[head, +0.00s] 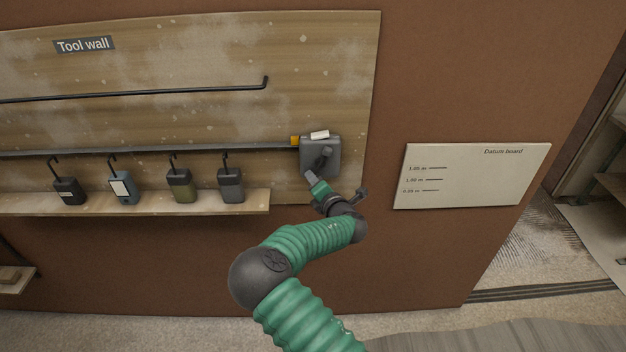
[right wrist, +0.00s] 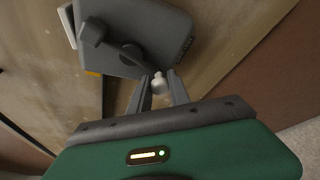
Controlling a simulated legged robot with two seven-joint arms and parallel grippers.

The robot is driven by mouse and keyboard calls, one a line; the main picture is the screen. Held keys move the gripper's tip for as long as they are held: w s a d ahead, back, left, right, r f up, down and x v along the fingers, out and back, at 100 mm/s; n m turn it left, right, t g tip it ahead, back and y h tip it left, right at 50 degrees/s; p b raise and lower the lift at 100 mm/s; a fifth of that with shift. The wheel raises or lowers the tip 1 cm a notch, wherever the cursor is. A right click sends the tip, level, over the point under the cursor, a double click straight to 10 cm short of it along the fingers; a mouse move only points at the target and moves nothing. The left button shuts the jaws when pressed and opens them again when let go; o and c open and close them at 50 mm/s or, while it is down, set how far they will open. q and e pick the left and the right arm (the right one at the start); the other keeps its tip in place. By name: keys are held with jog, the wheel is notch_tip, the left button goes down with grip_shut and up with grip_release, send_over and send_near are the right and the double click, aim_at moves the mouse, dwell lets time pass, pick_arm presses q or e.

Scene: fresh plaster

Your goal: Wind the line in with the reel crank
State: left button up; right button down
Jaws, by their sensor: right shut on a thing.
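The reel is a grey box (head: 332,150) at the right end of the tool wall, with a pale tag on top. It also shows in the right wrist view (right wrist: 165,22), with a dark crank arm (right wrist: 122,50) on its face. The crank ends in a pale knob (right wrist: 158,86). My right gripper (head: 309,175) is at the reel's lower left. In the right wrist view its fingers (right wrist: 160,88) are shut on the knob from both sides. A yellow-orange piece (head: 295,141) sits at the reel's left side. I cannot make out the line itself. My left gripper is not in view.
A dark rail (head: 150,150) runs left from the reel. Below it, several hooked blocks stand on a wooden shelf (head: 140,204). A Datum board (head: 470,190) hangs to the right, with bare brown wall between. A doorway opens at far right.

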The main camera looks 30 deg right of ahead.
jog(key=shift+s+f+n, duration=0.15)
jog(key=shift+f+n, duration=0.15)
jog(key=shift+f, duration=0.2)
jog(key=c, duration=1.5)
grip_release()
jog(key=shift+o, duration=1.5)
jog(key=shift+r, duration=0.15)
jog(key=p+v, duration=0.4)
jog(key=v, duration=1.2)
jog(key=shift+s+a+r, duration=0.15)
jog(key=shift+a+r, duration=0.1)
